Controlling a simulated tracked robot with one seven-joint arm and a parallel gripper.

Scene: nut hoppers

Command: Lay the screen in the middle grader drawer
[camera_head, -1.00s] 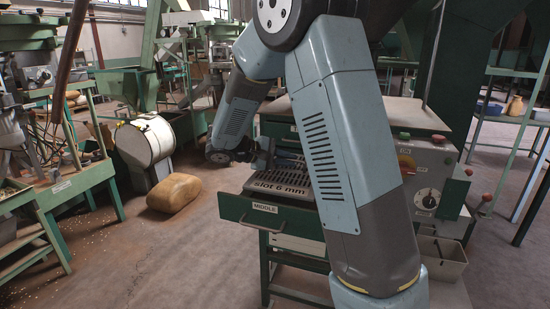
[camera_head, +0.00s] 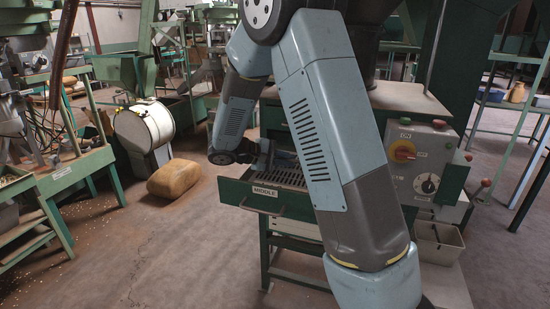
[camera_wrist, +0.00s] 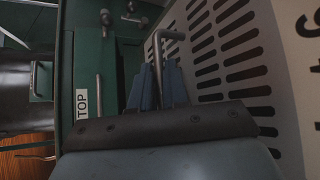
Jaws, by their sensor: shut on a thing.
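The screen (camera_head: 277,178) is a grey slotted plate, and it lies level within the open drawer labelled MIDDLE (camera_head: 240,192), behind its green front panel. Its slots and part of its lettering also show at the right of the wrist view (camera_wrist: 232,45). My gripper (camera_head: 265,158) is over the back part of the screen, partly hidden by my arm. In the wrist view my gripper (camera_wrist: 160,88) is shut on the screen's bent metal handle (camera_wrist: 172,36). My forearm covers the right side of the drawer. I cannot tell whether the screen rests on the drawer's bottom.
The grader's control box (camera_head: 425,165) with a red knob stands right of my arm. A top drawer label (camera_wrist: 82,103) shows in the wrist view. A brown sack (camera_head: 174,179) and a white drum (camera_head: 150,125) stand left. The floor between them and the grader is clear.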

